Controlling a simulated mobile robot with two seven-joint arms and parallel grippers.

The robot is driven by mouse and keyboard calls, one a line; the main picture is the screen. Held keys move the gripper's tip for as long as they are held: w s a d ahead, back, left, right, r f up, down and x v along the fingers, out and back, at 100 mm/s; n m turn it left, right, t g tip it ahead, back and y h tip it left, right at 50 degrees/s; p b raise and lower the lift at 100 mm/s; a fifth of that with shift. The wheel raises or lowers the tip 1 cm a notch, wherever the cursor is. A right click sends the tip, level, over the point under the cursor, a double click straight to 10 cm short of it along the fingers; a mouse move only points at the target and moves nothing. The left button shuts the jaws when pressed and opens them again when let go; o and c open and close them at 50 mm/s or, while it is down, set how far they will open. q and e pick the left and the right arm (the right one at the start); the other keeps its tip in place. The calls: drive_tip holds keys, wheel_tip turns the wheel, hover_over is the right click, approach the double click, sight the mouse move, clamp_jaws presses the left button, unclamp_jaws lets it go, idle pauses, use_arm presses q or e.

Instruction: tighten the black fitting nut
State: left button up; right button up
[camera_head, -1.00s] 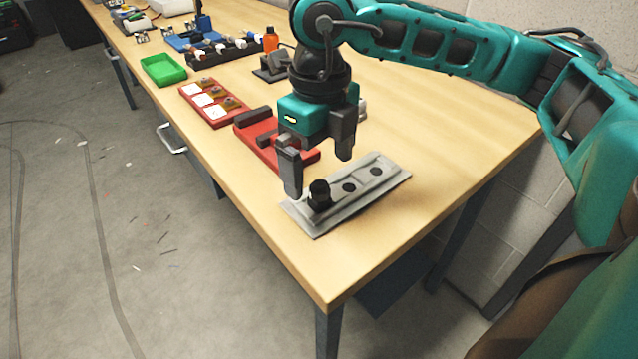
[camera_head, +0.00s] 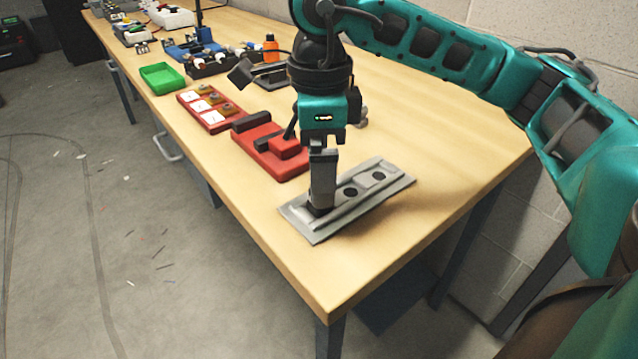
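The grey metal plate (camera_head: 345,205) lies near the front corner of the bench, with two dark round holes in its top. The black fitting nut (camera_head: 318,210) is at the plate's left end, almost wholly hidden behind my gripper finger; only a dark edge shows low down. My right gripper (camera_head: 322,190) points straight down over the nut. I see it nearly edge-on, with one finger covering the other, so I cannot tell whether it grips the nut. My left gripper is out of view.
Left of the plate is a red fixture (camera_head: 272,155) with a dark lever. Beyond are a red tray (camera_head: 210,112) with white squares, a green tray (camera_head: 162,78) and an orange bottle (camera_head: 271,48). The bench is clear right of the plate.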

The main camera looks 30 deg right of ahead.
drive_tip(key=shift+f+b, duration=1.05)
drive_tip(key=shift+f, duration=0.2)
drive_tip(key=shift+c, duration=0.5)
